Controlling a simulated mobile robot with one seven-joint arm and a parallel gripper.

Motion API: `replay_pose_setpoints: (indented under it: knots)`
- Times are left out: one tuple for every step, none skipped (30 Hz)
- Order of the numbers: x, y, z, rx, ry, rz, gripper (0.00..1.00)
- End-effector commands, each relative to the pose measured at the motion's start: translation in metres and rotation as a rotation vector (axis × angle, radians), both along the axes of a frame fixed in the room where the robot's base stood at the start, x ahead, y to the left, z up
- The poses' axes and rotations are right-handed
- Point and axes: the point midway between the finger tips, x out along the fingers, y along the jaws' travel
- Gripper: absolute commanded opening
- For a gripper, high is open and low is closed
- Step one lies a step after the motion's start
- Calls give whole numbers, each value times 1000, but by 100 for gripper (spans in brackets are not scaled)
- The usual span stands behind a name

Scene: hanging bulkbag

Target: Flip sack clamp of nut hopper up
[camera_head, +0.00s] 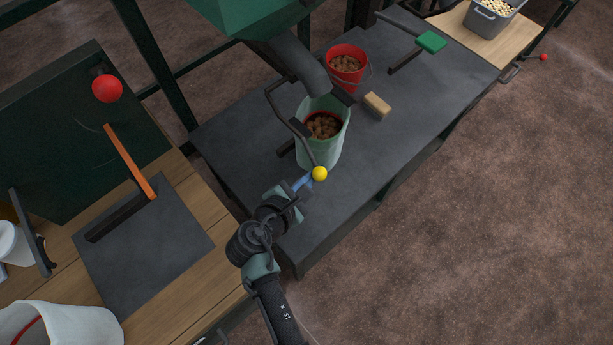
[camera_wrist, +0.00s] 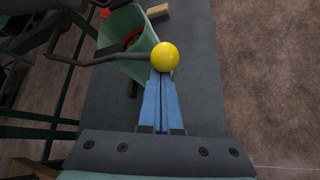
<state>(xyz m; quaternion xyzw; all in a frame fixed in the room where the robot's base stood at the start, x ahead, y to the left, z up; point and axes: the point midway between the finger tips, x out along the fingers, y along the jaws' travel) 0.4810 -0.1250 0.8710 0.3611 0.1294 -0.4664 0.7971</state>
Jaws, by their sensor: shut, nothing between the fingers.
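The nut hopper is the green funnel (camera_head: 255,15) with a grey spout (camera_head: 298,62) at the top of the head view. A pale green sack (camera_head: 335,150) with brown nuts in it stands under the spout. The sack clamp is a dark bent bar (camera_head: 283,112) ending in a yellow ball (camera_head: 320,174), which hangs low in front of the sack. In the wrist view the yellow ball (camera_wrist: 165,56) sits right at the blue fingertips. My gripper (camera_head: 305,181) is shut with nothing between the fingers. Its tips are at the ball; whether they touch it I cannot tell.
A red bucket (camera_head: 347,66) of nuts and a tan block (camera_head: 377,105) stand on the dark table (camera_head: 420,110) behind the sack. A lever with a red ball (camera_head: 107,88) and an orange bar (camera_head: 130,162) are at the left. Brown floor is clear at right.

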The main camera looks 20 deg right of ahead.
Motion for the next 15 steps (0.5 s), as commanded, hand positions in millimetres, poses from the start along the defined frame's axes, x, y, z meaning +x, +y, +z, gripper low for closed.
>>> replay_pose_setpoints:
  knots:
    - [0,0,5,-3,5,-2,0]
    - [0,-1,5,-4,7,-2,0]
    - [0,-1,6,-6,11,-1,0]
    - [0,-1,7,-7,14,-1,0]
    - [0,-1,8,-8,17,-1,0]
    - [0,-1,9,-11,22,-2,0]
    - [0,-1,10,-12,25,-1,0]
    - [0,-1,11,-13,29,-1,0]
    - [0,-1,14,-16,35,-1,0]
    - [0,-1,16,-18,41,-1,0]
    - [0,-1,19,-20,47,-2,0]
    - [0,-1,22,-23,56,-1,0]
    - [0,-1,25,-27,64,-2,0]
    - [0,-1,28,-31,75,-2,0]
    - [-1,-1,33,-36,91,-2,0]
